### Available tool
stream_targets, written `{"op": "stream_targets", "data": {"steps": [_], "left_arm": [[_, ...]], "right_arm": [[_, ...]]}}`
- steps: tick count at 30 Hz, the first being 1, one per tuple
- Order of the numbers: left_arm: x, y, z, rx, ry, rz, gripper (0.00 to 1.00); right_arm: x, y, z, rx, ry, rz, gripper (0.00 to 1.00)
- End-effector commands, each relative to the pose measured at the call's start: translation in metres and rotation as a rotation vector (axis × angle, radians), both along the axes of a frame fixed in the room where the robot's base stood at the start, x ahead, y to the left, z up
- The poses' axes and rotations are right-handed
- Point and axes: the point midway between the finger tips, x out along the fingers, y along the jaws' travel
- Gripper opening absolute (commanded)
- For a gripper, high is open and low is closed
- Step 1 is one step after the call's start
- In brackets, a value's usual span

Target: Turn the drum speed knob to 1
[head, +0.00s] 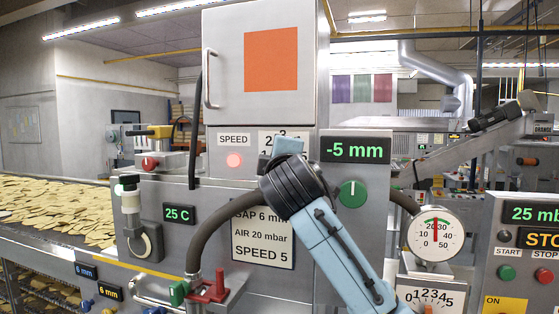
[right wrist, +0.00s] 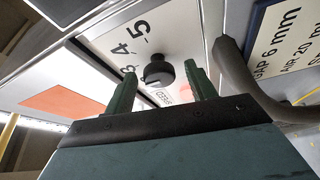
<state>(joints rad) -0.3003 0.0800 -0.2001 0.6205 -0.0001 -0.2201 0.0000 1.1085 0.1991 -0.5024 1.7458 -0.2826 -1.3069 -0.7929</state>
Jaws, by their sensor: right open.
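The drum speed dial (head: 270,139) is a white plate with black numbers beside the SPEED label (head: 234,140) in the head view. My right gripper (head: 288,148) is in front of it and hides its knob there. In the right wrist view, the black round knob (right wrist: 158,71) stands on the white dial plate (right wrist: 112,42), with 5 and 4 readable. My right gripper (right wrist: 160,82) is open, its two green fingers on either side of the knob, with gaps visible. The knob's exact setting is too small to tell. My left gripper is out of view.
A green knob (head: 352,194) sits right of my right wrist, under a -5 mm display (head: 355,149). A lit pinkish lamp (head: 234,160) is left of the dial. A grey hose (head: 205,230) curves below. A sign (head: 264,254) reads SPEED 5. A gauge (head: 434,234) stands right.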

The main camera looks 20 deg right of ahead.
Motion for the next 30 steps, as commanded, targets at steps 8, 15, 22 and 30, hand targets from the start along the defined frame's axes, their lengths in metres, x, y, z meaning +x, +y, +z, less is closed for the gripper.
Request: {"op": "stream_targets", "data": {"steps": [8, 15, 22, 30], "left_arm": [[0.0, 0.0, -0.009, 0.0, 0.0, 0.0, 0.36], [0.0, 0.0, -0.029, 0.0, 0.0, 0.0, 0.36], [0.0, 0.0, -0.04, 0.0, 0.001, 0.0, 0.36], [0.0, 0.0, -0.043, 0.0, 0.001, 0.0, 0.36]], "right_arm": [[-0.019, 0.005, -0.002, 0.002, -0.004, 0.002, 0.56], [-0.071, 0.016, -0.007, 0.0, -0.006, 0.004, 0.56], [-0.114, 0.025, -0.009, 0.0, -0.004, 0.003, 0.56], [-0.131, 0.028, -0.009, 0.0, 0.0, 0.001, 0.56]]}}
